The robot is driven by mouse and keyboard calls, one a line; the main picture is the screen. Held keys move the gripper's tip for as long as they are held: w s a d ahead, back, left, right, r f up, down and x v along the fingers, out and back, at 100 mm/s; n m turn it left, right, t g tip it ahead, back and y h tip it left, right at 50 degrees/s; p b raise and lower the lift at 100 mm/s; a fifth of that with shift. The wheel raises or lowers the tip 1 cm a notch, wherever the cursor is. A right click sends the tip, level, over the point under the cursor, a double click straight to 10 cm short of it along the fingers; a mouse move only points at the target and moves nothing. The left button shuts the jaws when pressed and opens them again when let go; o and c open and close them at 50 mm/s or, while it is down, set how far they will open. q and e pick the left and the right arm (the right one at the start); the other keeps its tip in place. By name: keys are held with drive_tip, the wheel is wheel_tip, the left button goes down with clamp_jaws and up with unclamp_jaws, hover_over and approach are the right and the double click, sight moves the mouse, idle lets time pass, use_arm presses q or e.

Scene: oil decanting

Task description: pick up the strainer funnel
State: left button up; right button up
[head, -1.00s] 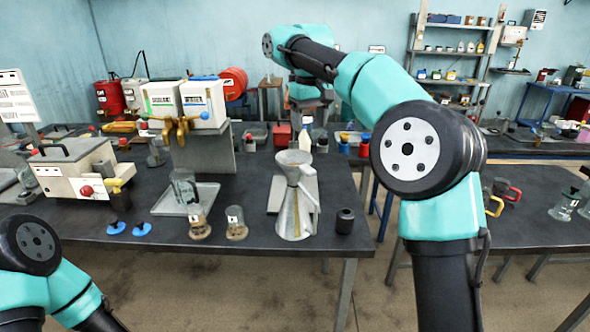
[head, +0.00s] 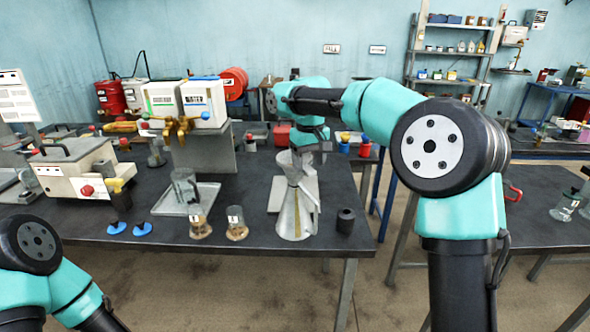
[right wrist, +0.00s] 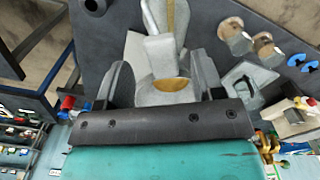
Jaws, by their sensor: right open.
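The strainer funnel (head: 284,164) is a grey metal cone on top of a tall, tapered grey metal jug (head: 293,215) near the table's front edge. In the right wrist view the funnel (right wrist: 165,96) shows a brass-coloured patch inside its mouth. My right gripper (head: 305,150) is above and just behind the funnel in the head view, pointing down. In the right wrist view its fingers (right wrist: 164,76) are open, one on each side of the funnel. I cannot tell whether they touch it. My left gripper is out of view; only left arm links show.
A small black cylinder (head: 345,220) stands right of the jug. Two small glass beakers (head: 236,223) and a metal tray (head: 163,205) with a glass vessel are to its left. The table's front edge is close to the jug.

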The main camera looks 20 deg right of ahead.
drive_tip(key=shift+a+f, duration=0.15)
drive_tip(key=shift+f, duration=2.45)
clamp_jaws()
